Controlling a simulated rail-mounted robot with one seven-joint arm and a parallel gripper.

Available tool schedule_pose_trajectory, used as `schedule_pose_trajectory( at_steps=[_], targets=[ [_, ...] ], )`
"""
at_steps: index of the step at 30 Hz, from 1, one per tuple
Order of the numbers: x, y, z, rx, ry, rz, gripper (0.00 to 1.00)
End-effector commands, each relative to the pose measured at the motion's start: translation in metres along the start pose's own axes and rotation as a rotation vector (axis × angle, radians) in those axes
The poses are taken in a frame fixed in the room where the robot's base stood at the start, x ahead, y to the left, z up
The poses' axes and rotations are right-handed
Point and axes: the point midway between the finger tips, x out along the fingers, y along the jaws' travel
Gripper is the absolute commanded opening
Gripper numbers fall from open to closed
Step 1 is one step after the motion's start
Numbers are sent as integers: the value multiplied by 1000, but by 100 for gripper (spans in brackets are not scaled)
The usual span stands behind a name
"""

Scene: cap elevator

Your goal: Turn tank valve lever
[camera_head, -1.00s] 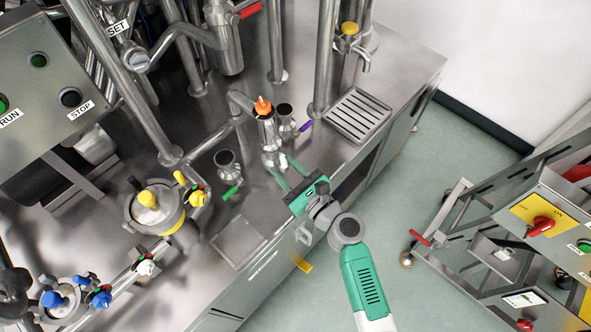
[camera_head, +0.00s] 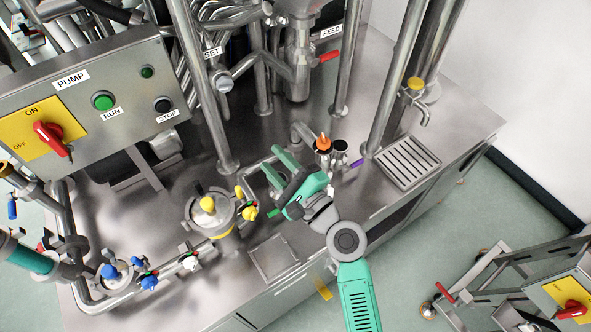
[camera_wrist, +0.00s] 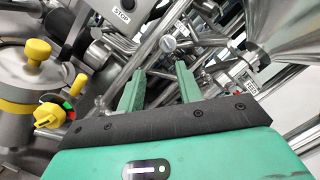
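A steel tank (camera_head: 212,220) with a yellow knob stands at the bench's front middle. Beside it on the pipe is a yellow valve handle (camera_head: 250,212), also at left in the wrist view (camera_wrist: 48,115). A small yellow lever (camera_head: 239,191) sits just above it. A red lever (camera_head: 328,57) sticks out of the vessel by the FEED label. None is marked as the tank valve lever. My gripper (camera_head: 272,160) is open and empty above the bench, right of the tank. Its fingers (camera_wrist: 160,70) are apart, with only background pipes between them in the wrist view.
An orange-topped pipe fitting (camera_head: 323,145) stands just right of my gripper. A tall vertical pipe (camera_head: 205,90) rises behind the tank. Blue and white valves (camera_head: 150,283) line the front-left pipe. The pump panel (camera_head: 90,95) is at upper left. A drain grate (camera_head: 408,162) lies to the right.

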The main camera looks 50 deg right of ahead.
Motion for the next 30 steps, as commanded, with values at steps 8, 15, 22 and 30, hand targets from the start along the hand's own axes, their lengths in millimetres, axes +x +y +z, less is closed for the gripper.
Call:
schedule_pose_trajectory(
  at_steps=[8, 15, 22, 30],
  targets=[
    [20, -23, 52, -177, -58, 14, 35],
    [25, -28, 67, -239, -76, 16, 35],
    [25, -28, 67, -242, -77, 16, 35],
    [23, -24, 60, -245, -70, 16, 0]
  ],
)
